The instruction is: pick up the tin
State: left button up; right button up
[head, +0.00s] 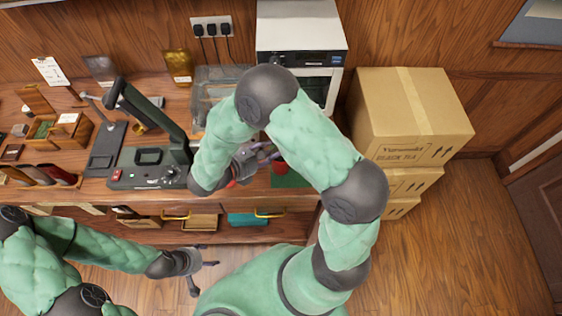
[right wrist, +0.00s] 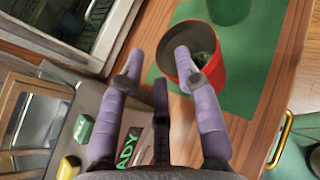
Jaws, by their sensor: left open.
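A red, round, open-topped tin (right wrist: 216,72) stands on a green mat (right wrist: 262,62) in the right wrist view, with something dark and greenish inside. In the head view the tin (head: 280,167) shows small beside my right gripper (head: 262,153), partly hidden by my right arm. My right gripper (right wrist: 158,58) is open. In the wrist view one finger overlaps the tin's mouth and the other lies left of the tin; whether either touches it I cannot tell. My left gripper (head: 205,270) is open and empty, low in front of the bench, far from the tin.
A white oven-like appliance (head: 300,30) stands behind the tin. A dark green machine (head: 150,165) stands left on the wooden bench. Stacked cardboard boxes (head: 410,115) stand right. Drawers with yellow handles (head: 270,213) lie below the bench edge. A dark green round shape (right wrist: 228,10) shows beyond the tin.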

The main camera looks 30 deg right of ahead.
jog(key=shift+d+f, duration=0.15)
jog(key=shift+d, duration=0.2)
grip_shut()
